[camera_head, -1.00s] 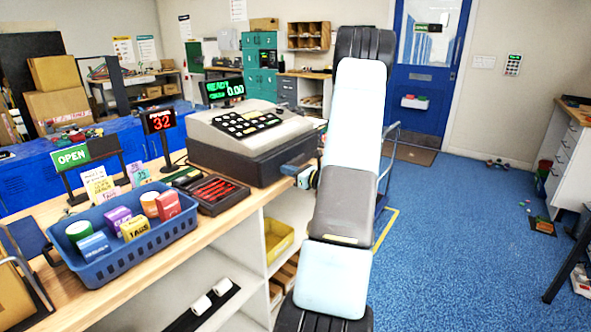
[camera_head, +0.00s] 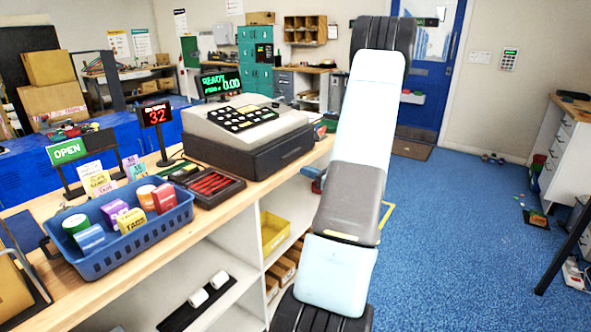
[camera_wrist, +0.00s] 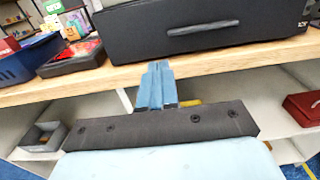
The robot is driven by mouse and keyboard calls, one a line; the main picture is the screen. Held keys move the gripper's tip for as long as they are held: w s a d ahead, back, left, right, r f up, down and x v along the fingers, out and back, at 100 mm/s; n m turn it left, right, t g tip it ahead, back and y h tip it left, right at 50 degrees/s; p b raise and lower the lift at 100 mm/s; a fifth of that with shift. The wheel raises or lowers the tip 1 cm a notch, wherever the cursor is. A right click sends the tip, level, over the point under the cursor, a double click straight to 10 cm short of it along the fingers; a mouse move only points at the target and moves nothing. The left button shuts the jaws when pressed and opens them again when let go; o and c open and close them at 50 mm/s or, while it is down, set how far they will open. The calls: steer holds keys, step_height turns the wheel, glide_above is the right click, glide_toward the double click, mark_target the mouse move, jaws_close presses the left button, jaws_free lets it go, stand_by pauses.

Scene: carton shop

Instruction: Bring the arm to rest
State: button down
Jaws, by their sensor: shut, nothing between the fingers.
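My arm stands up in front of the counter in the head view, its white and grey links rising toward the blue door. My gripper (camera_wrist: 157,86) shows in the wrist view, its blue fingers together with nothing between them. It points at the front edge of the wooden counter (camera_wrist: 215,62), below the drawer of the cash register (camera_wrist: 200,30). In the head view the gripper is mostly hidden behind my arm; a small blue and red part shows left of the arm at the counter's edge.
On the counter (camera_head: 225,205) stand the cash register (camera_head: 247,135), a blue basket (camera_head: 125,245) of small cartons and a dark tray (camera_head: 212,185) of red items. A yellow bin (camera_head: 273,232) sits on the shelf below. Blue floor (camera_head: 450,230) to the right is mostly clear.

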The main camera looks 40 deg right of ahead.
steer(key=shift+v, duration=1.65)
steer(key=s+a+r+n+g+y, duration=0.15)
steer(key=a+r+n+g, duration=0.3)
steer(key=a, duration=0.55)
steer(key=a+r+n+g+y, duration=0.2)
steer(key=a+r+n+g, duration=0.3)
steer(key=a, duration=0.5)
steer(key=a+r+n+g+y, duration=0.2)
steer(key=a+r+n+g, duration=0.1)
steer(key=a+n, duration=0.55)
steer(key=s+a+r+n+h, duration=0.4)
steer(key=s+a+n+h, duration=0.1)
steer(key=s+n, duration=0.2)
steer(key=s+a+r+n+h, duration=0.4)
steer(key=s+n, duration=0.4)
steer(key=s, duration=0.2)
steer(key=shift+a+r+t+h, duration=0.35)
steer(key=shift+a+h, duration=0.2)
steer(key=shift+a, duration=0.25)
